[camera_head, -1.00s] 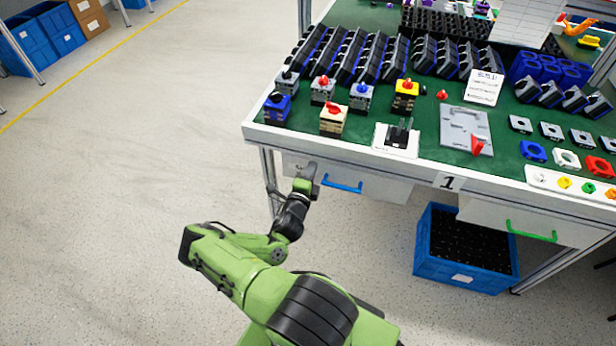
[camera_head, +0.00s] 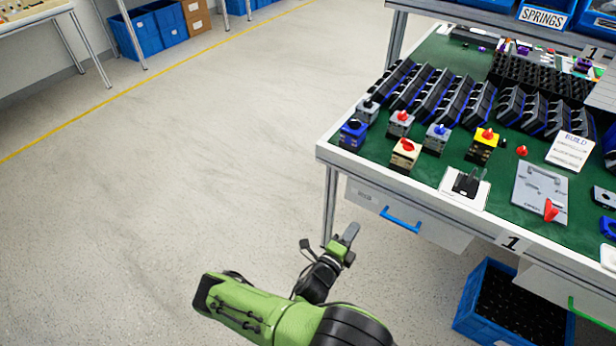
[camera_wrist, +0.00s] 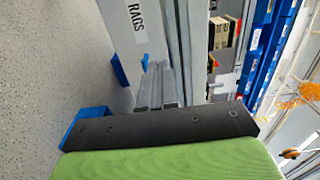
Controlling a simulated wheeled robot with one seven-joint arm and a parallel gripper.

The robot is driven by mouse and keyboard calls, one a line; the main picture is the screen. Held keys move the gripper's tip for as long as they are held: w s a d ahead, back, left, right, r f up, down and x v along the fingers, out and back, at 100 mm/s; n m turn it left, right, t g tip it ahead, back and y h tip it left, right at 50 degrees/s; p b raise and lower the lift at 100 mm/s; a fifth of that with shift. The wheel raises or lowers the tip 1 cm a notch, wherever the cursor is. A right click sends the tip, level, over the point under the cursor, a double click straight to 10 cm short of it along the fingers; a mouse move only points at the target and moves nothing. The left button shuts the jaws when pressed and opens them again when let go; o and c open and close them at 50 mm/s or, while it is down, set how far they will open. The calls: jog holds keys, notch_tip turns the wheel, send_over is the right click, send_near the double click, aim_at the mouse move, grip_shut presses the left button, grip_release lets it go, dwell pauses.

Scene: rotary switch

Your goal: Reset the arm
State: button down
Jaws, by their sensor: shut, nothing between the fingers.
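My gripper (camera_head: 351,231) is in front of the workbench, below the tabletop and to the left of the drawer with the blue handle (camera_head: 400,220). Its fingers point up and away from me. In the wrist view, the two grey fingers (camera_wrist: 160,82) lie together and hold nothing. My green and black arm is bent low at the bottom of the head view. No object is in contact with the gripper as far as I can see.
The workbench (camera_head: 440,230) stands to the right, with several switch blocks (camera_head: 405,152) near its left edge. A blue crate (camera_head: 480,300) sits under it. The wrist view shows a drawer labelled RAGS (camera_wrist: 136,25). Open floor (camera_head: 180,170) lies to the left.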

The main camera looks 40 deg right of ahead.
jog(key=w+a+r+m+g+y+p, duration=0.25)
jog(key=a+r+m+y, duration=0.5)
jog(key=m, duration=0.75)
jog(key=w+a+r+m+g+y+p, duration=0.1)
jog(key=a+r+m+g+y+p, duration=0.3)
jog(key=a+r+m, duration=0.65)
jog(key=s+a+r+m+t+y+p, duration=0.1)
jog(key=a+r+m, duration=0.3)
jog(key=r, duration=0.4)
jog(key=s+a+r+m+t+y+p, duration=0.2)
jog(key=s+a+r+m+t+y, duration=0.1)
jog(key=r, duration=0.6)
jog(key=s+a+r+m+t+y+p, duration=0.2)
jog(key=s+a+r+m+t, duration=0.2)
jog(key=r, duration=0.5)
jog(key=shift+s+a+m, duration=0.2)
jog(key=shift+a+m, duration=0.3)
jog(key=shift+m, duration=0.45)
jog(key=shift+r, duration=0.1)
